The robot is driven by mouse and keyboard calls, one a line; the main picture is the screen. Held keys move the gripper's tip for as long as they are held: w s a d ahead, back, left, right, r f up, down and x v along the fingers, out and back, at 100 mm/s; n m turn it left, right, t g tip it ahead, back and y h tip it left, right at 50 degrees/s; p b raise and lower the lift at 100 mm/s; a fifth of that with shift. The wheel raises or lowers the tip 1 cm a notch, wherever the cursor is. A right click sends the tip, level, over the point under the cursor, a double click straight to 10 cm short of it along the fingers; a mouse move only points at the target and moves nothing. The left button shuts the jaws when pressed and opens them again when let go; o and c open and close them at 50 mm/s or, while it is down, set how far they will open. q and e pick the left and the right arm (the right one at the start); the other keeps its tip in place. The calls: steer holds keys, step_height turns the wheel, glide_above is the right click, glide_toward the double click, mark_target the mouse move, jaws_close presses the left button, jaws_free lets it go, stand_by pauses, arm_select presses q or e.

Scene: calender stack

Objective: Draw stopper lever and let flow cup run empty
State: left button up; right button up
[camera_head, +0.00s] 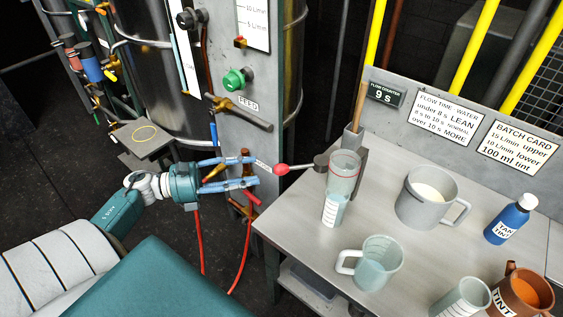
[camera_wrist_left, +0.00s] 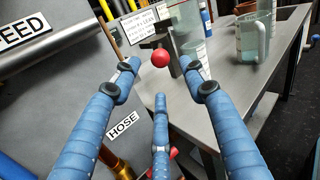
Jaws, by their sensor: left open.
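The stopper lever's red knob (camera_head: 283,170) points left from the stand at the table's left edge; the wrist view shows it too (camera_wrist_left: 160,57). The clear flow cup (camera_head: 345,168) has a red line near its top, with a graduated clear lower part (camera_head: 335,209) below. How much liquid it holds I cannot tell. My left gripper (camera_head: 254,172) is open, its blue fingers spread just left of the knob. In the wrist view the fingertips (camera_wrist_left: 160,74) frame the knob, which seems to lie beyond them. My right gripper is not in view.
The flow counter (camera_head: 384,94) reads 9 s. A grey jug (camera_head: 412,211) with pale liquid, a clear jug (camera_head: 378,268), a blue tint bottle (camera_head: 508,222) and a brown tint jug (camera_head: 532,296) stand on the table (camera_head: 310,240). The feed panel (camera_head: 262,60) stands close behind the gripper.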

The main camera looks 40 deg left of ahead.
mark_target(283, 169)
arm_select(q)
steer(key=p+x, duration=0.1)
steer(key=x, duration=0.7)
steer(key=shift+w+d+r+p, duration=0.1)
steer(key=shift+w+d+p, duration=0.15)
steer(key=shift+p, duration=0.15)
steer(key=shift+w+d, duration=0.25)
steer(key=shift+c, duration=0.3)
steer(key=c, duration=0.9)
jaws_close()
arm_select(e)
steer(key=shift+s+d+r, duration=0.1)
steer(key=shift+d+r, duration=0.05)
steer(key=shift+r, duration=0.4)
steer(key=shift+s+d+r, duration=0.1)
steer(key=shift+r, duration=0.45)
